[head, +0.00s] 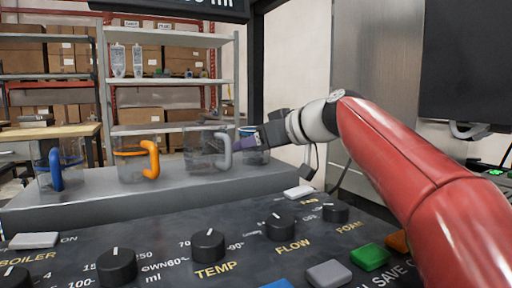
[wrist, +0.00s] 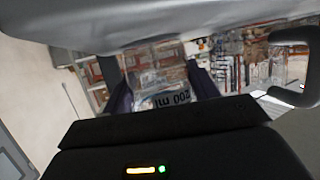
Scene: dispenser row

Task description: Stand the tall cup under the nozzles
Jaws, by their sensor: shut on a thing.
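My gripper (head: 247,138) is at the right end of a row of clear cups and is shut on the rightmost clear cup (head: 258,157). In the wrist view my gripper's fingers (wrist: 154,82) stand on either side of this clear cup (wrist: 172,98), which bears an upside-down "200 ml" mark. It shows a bluish band, and its handle is hidden. To its left stands a clear cup with a grey handle (head: 225,150). Further left are clear cups with an orange handle (head: 151,160) and a blue handle (head: 56,169). I cannot tell surely which cup is tallest. No nozzles are clearly seen.
The cups line a grey ledge (head: 150,203). In front is a dark panel (head: 165,245) with several knobs and buttons. A metal shelf rack (head: 170,82) with boxes stands behind. A dark screen (head: 465,65) is at the right.

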